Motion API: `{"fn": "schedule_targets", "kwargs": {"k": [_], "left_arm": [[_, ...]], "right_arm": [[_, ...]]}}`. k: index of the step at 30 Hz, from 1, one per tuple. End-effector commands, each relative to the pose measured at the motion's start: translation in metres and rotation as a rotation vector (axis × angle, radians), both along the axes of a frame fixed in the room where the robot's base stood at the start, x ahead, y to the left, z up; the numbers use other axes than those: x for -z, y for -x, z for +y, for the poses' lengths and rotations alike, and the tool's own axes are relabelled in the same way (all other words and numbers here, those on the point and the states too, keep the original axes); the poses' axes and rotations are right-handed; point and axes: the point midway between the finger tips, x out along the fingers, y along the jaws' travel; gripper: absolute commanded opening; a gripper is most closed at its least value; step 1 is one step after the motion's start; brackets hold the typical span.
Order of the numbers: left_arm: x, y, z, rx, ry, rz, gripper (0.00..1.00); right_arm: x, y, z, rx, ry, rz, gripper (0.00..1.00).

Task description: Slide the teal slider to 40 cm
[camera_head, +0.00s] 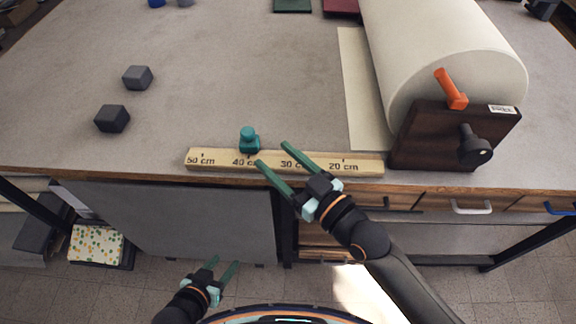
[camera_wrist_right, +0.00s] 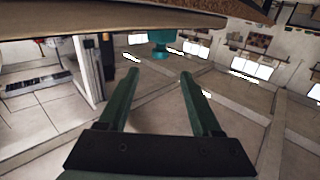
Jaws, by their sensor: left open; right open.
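The teal slider (camera_head: 249,140) sits upright on the wooden ruler (camera_head: 215,160) at the table's front edge, level with the 40 cm mark as far as I can tell. In the right wrist view the slider (camera_wrist_right: 159,48) shows beyond the fingertips, apart from them and upside down. My right gripper (camera_head: 272,154) is open and empty over the ruler, just right of the slider; its fingers also show in the right wrist view (camera_wrist_right: 160,75). One finger partly covers the scale near 40 cm. My left gripper (camera_head: 224,261) is open and empty, low in front of the table.
A large cream roll (camera_head: 440,50) on a dark wooden stand (camera_head: 430,140) with an orange lever (camera_head: 451,89) and black knob (camera_head: 474,147) stands right. Two dark blocks (camera_head: 112,118) (camera_head: 138,77) lie left. The table between them and the roll is clear.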

Motion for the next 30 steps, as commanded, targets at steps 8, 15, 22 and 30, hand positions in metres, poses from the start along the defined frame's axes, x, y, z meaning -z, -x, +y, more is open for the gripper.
{"fn": "schedule_targets", "kwargs": {"k": [8,15,22,30], "left_arm": [[0.002,0.000,0.000,0.000,0.000,0.000,0.50],[0.002,0.000,0.000,0.000,0.000,0.000,0.50],[0.002,0.000,0.000,0.000,0.000,0.000,0.50],[0.002,0.000,0.000,-0.001,0.000,-0.001,0.50]], "right_arm": [[0.000,0.017,-0.017,0.000,-0.001,-0.001,0.66],[0.000,0.017,-0.017,0.000,-0.001,-0.001,0.66],[0.000,0.017,-0.017,0.000,-0.001,-0.001,0.66],[0.000,0.017,-0.017,0.000,-0.001,-0.001,0.66]]}}
